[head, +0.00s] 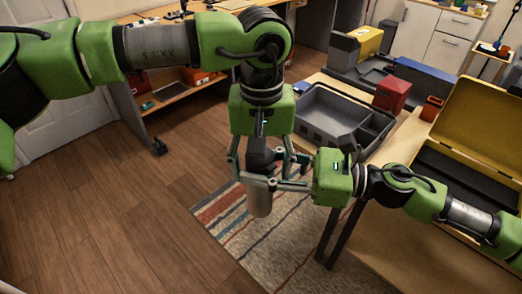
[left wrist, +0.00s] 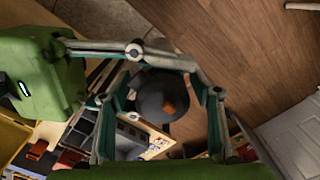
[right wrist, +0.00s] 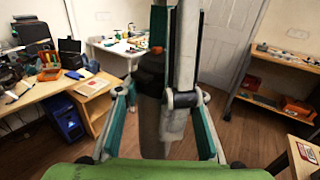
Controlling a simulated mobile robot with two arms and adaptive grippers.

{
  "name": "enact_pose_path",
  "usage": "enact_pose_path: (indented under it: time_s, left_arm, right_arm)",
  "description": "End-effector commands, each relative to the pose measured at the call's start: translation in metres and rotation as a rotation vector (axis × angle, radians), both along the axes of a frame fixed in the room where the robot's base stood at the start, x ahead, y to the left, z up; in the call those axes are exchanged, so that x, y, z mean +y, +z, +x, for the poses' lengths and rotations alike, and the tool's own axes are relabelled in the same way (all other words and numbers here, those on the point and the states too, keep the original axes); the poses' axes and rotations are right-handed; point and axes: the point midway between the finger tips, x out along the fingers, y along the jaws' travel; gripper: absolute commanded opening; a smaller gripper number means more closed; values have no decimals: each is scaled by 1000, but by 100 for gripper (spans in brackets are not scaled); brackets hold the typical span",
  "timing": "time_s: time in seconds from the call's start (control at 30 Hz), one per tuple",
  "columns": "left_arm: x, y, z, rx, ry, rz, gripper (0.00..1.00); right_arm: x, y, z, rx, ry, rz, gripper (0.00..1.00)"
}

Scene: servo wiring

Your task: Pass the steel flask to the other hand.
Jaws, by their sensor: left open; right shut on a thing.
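The steel flask (head: 259,200) hangs upright in mid-air in the head view, with a grey body and a dark upper part. My right gripper (head: 272,182) comes in from the right and is shut on the flask's body. The flask (right wrist: 151,120) also shows between its fingers in the right wrist view, partly hidden by a left finger. My left gripper (head: 266,165) points down from above, open, its fingers around the dark upper part. In the left wrist view the flask's round dark top (left wrist: 158,92), with an orange spot, sits between the open fingers.
A grey divided tray (head: 325,112) and a red block (head: 392,94) stand on the wooden table to the right. An open yellow case (head: 480,120) lies nearer. Below the flask are a striped rug (head: 222,212) and clear wooden floor (head: 130,215).

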Motion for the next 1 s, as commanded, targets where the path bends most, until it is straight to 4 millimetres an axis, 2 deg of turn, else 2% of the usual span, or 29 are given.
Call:
enact_pose_path:
  time_s: [0.13,0.4,0.6,0.67,0.7,0.73,1.0]
  left_arm:
    - [0,-8,0,1,0,1,57]
    - [0,-9,0,1,0,0,57]
    - [0,-8,0,1,0,-1,5]
    - [0,-8,-1,1,-1,-2,4]
    - [-1,-7,0,0,-1,-3,4]
    - [-1,-7,0,0,-1,-3,4]
    - [0,-8,0,-1,0,-2,4]
  right_arm:
    - [0,1,0,-2,0,2,0]
    - [0,1,0,-2,0,2,0]
    - [0,1,0,-2,1,2,0]
    - [0,2,0,-2,1,2,0]
    - [0,2,0,-2,1,2,47]
    - [0,2,0,-2,1,2,54]
    - [0,1,0,0,0,1,56]
